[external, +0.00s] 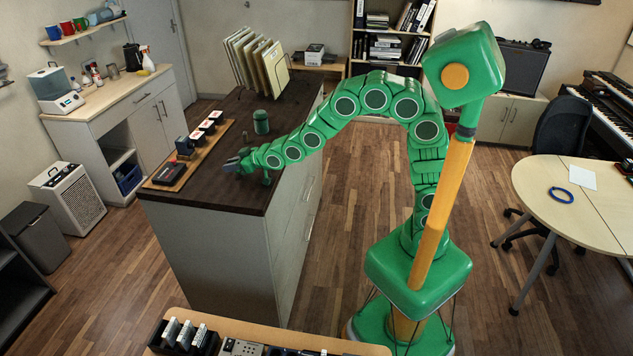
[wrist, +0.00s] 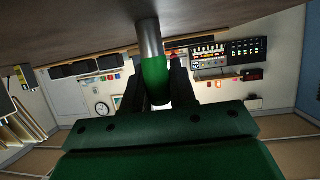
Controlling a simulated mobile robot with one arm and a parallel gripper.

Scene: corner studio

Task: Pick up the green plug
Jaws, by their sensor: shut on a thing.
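In the wrist view the green plug (wrist: 154,75) has a silver shaft and a rounded green end. It sits between the two dark fingers of my gripper (wrist: 157,88), which are shut on its green end. The silver shaft reaches up the picture to the dark counter surface; whether it touches that surface I cannot tell. In the external view my gripper (external: 233,164) is low over the front part of the dark island top (external: 210,190).
A green canister (external: 261,122) stands on the island behind my wrist. A wooden board (external: 171,177) with several small devices lies left of my gripper. A rack of upright panels (external: 256,65) stands at the far end. The island's front corner is clear.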

